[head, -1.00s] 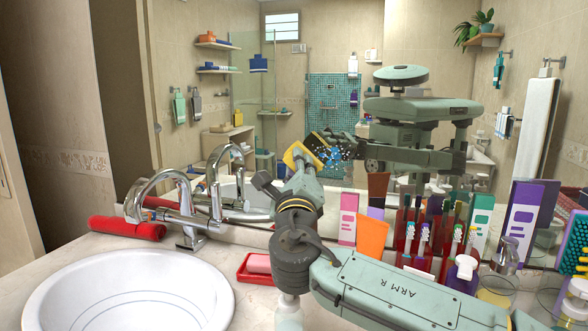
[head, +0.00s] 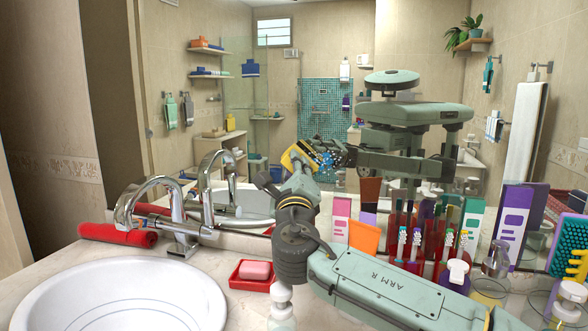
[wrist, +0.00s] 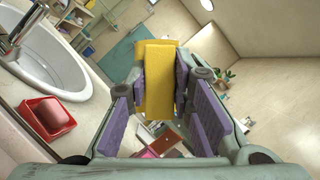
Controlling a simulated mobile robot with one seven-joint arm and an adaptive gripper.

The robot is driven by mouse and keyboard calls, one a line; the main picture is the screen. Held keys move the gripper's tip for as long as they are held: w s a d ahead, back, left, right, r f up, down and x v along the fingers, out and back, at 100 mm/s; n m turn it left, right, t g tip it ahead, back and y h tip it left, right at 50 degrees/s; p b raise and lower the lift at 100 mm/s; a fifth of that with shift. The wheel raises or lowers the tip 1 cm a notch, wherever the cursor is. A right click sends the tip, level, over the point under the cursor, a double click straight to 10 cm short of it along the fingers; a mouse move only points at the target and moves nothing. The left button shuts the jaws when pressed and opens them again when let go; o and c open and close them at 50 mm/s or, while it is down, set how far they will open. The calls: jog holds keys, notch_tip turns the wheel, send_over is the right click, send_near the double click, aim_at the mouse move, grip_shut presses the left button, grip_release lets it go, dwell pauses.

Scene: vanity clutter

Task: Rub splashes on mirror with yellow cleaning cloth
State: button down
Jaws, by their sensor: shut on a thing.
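The mirror (head: 335,28) fills the wall behind the counter and reflects the room and my body. Small blue splashes (head: 326,158) show on the mirror, just right of the yellow cleaning cloth (head: 298,157). My gripper (head: 288,168) is shut on the cloth and holds it up at the glass. In the wrist view the cloth (wrist: 160,80) stands between the purple finger pads. I cannot tell whether the cloth touches the glass. My gripper and the cloth hide part of the mirror, and no splashes can be made out in the wrist view.
A chrome faucet (head: 165,212) and white basin (head: 115,295) are at left, beside a rolled red towel (head: 118,235). A red soap dish (head: 238,275) sits near my arm. Tubes, toothbrushes in red cups (head: 413,262) and bottles crowd the counter at right.

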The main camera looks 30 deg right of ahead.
aim_at(311, 161)
jog(key=shift+w+d, duration=0.6)
jog(key=shift+d, duration=0.05)
dwell(0.3)
jog(key=shift+s+d, duration=1.1)
jog(key=shift+s, duration=0.3)
jog(key=shift+s+d, duration=1.2)
jog(key=shift+d, duration=0.05)
jog(key=shift+w, duration=0.1)
jog(key=shift+w+a, duration=2.3)
jog(key=shift+w, duration=0.25)
